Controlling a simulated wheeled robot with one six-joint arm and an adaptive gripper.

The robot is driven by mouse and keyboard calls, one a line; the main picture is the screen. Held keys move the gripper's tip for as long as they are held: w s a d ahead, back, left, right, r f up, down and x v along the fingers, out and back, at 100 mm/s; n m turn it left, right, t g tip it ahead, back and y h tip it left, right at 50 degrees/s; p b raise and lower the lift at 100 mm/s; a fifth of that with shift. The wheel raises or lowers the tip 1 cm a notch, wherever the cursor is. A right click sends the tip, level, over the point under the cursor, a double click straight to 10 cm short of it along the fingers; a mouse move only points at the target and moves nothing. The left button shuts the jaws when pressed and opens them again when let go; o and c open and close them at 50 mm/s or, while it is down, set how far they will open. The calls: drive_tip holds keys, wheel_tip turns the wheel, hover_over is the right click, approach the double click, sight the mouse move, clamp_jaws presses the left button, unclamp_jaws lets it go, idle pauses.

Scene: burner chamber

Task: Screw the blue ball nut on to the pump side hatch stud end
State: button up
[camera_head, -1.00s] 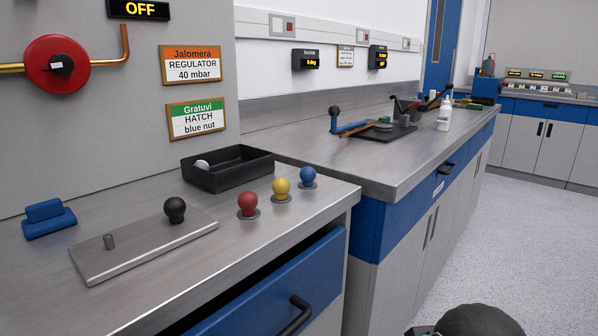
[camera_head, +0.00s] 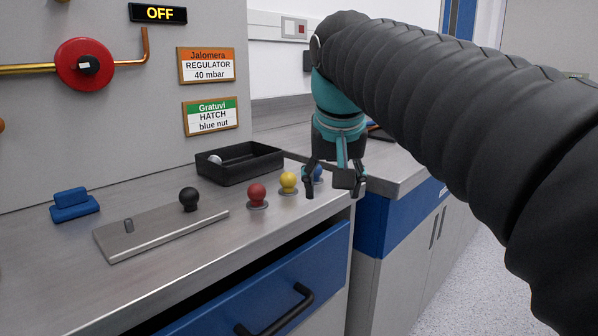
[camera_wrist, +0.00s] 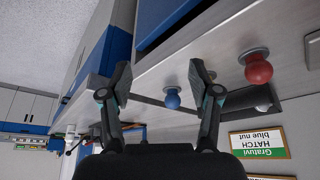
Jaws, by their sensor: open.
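The blue ball nut (camera_head: 318,174) sits at the right end of a row of coloured balls on the steel bench, partly hidden behind my gripper (camera_head: 334,186). In the wrist view the blue ball nut (camera_wrist: 172,98) shows between the open, empty fingers of my gripper (camera_wrist: 161,80), nearer the right finger. I cannot tell whether a finger touches it. The flat steel hatch plate (camera_head: 150,237) lies on the bench to the left.
A red ball (camera_head: 257,195) and a yellow ball (camera_head: 288,182) stand left of the blue one. A black tray (camera_head: 240,165) holding a white ball (camera_head: 215,160) is behind them. A blue block (camera_head: 74,206) lies at far left. A blue drawer (camera_head: 270,285) is below the bench edge.

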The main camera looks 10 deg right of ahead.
drive_tip(key=w+a+r+m, duration=0.2)
drive_tip(key=w+r+m, duration=0.1)
drive_tip(key=w+r, duration=0.7)
drive_tip(key=shift+g+h, duration=0.3)
drive_tip(key=shift+h, duration=0.1)
drive_tip(key=x, duration=1.3)
drive_tip(key=shift+d, duration=0.15)
drive_tip(key=c, duration=1)
